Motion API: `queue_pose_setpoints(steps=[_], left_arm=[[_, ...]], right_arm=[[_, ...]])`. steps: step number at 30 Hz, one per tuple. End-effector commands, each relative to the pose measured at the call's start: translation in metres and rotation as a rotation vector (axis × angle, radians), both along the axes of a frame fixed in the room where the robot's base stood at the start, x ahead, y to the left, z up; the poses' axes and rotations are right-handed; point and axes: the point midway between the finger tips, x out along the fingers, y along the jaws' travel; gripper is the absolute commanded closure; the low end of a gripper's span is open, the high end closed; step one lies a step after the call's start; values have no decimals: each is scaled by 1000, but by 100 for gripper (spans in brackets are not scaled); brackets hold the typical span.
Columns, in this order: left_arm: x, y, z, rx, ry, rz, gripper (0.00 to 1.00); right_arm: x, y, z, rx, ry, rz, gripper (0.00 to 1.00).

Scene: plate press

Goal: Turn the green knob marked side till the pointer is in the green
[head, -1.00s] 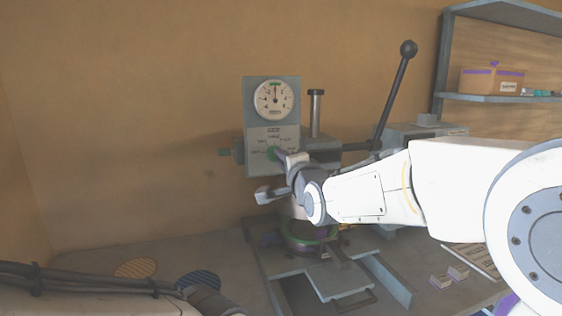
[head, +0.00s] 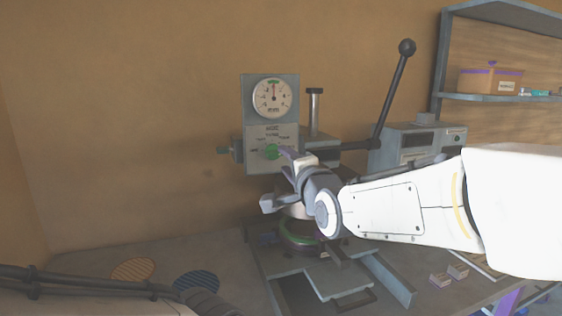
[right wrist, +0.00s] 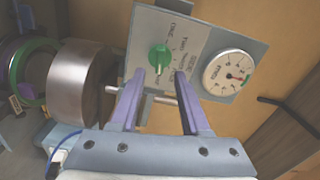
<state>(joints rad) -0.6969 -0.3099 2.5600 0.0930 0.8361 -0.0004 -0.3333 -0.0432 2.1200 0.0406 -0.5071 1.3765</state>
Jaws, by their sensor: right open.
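The green knob (head: 271,151) sits on the grey front panel of the press. It also shows in the right wrist view (right wrist: 158,57); the small lettering around it is hard to read. The gauge also shows in the right wrist view (right wrist: 229,73). My right gripper (head: 277,181) is open and empty, just in front of and below the knob; its fingers (right wrist: 152,80) are apart and not around the knob.
The press has a lever (head: 396,95) rising at the right and a green-ringed round part (head: 300,236) below my right gripper. A grey box (head: 410,138) stands behind my right arm. Two striped discs (head: 196,281) lie on the bench at the left, where there is free room.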

Motion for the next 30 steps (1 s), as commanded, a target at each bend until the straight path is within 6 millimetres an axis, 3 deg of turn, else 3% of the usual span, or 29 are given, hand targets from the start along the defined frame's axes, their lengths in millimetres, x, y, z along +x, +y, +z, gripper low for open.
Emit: queue_pose_setpoints(steps=[3, 9, 24, 28, 30], left_arm=[[0, 0, -7, 0, 0, 0, 100], [0, 0, -11, 0, 0, 0, 100], [0, 0, -10, 0, 0, 0, 100], [0, 0, 4, 0, 0, 0, 100], [0, 0, 17, 0, 0, 0, 100]], right_arm=[[-24, -8, -1, 2, -2, 0, 54], [-50, -16, -1, 1, -1, 0, 54], [-59, -18, -2, -10, 8, 2, 54], [-70, -6, -21, -148, 89, 47, 54], [-86, 6, -45, -309, 175, 111, 54]])
